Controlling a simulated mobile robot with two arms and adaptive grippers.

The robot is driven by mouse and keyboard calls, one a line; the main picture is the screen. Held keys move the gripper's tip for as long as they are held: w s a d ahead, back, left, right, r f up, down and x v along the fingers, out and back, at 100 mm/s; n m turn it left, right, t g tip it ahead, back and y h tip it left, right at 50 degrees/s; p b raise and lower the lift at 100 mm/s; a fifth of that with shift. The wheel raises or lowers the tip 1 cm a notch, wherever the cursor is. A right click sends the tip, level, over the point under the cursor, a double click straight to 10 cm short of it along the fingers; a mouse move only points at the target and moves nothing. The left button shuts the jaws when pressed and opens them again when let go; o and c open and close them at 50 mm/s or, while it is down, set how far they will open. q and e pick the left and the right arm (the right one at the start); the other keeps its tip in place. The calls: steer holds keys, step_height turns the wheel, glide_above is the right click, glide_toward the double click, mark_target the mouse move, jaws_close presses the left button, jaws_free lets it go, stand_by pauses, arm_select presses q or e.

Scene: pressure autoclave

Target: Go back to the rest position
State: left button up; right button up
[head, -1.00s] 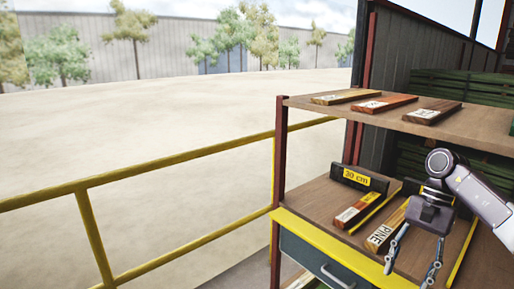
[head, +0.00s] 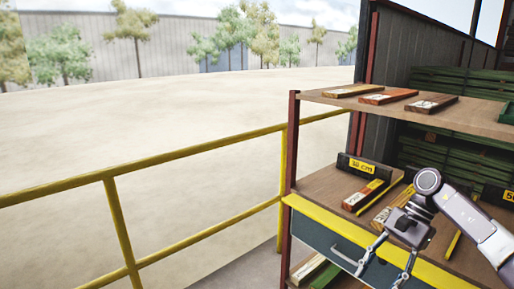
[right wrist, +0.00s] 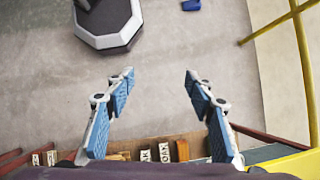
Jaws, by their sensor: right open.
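My right gripper (head: 382,274) is in the head view at the lower right, in front of the shelf's drawer. It points down and to the left, and its two fingers are apart. In the right wrist view the blue-padded fingers (right wrist: 158,82) are spread, with nothing between them and grey floor behind. My left gripper is in neither view.
A wooden shelf rack (head: 480,120) on the right holds labelled boards (head: 386,97), a "30 cm" block (head: 362,168) and a grey drawer (head: 325,236). A yellow railing (head: 160,158) runs along the left. A blue object (right wrist: 191,5) lies on the floor.

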steer(key=w+a+f+m+t+y, duration=0.3)
steer(key=a+f+m+t+y, duration=0.15)
steer(key=a+f+m, duration=0.35)
steer(key=w+a+f+m+t+y, duration=0.3)
steer(key=w+a+f+m+y, duration=0.15)
steer(key=a+m, duration=0.5)
steer(key=s+d+f+m+t+h, duration=0.2)
steer(key=d+f+m+t+h, duration=0.15)
steer(key=f+m, duration=0.7)
steer(key=s+d+f+m+t+h, duration=0.2)
steer(key=f+m+t+h, duration=0.15)
steer(key=f+m, duration=0.65)
steer(key=s+d+f+m+g+h, duration=0.25)
steer(key=s+f+m, duration=0.35)
steer(key=s+f, duration=0.5)
steer(key=s+d+f+m+g+h, duration=0.2)
steer(key=s+d+f+m+h, duration=0.3)
steer(key=s+f, duration=0.6)
steer(key=s+f+m+g, duration=0.2)
steer(key=s+m, duration=0.1)
steer(key=s, duration=0.7)
steer(key=s+f+m+g, duration=0.2)
steer(key=s+f+m, duration=0.1)
steer(key=s, duration=0.6)
steer(key=s+f+m+g, duration=0.2)
steer(key=s+f+m, duration=0.1)
steer(key=s, duration=0.7)
steer(key=shift+s+a, duration=0.3)
steer(key=shift+a, duration=0.15)
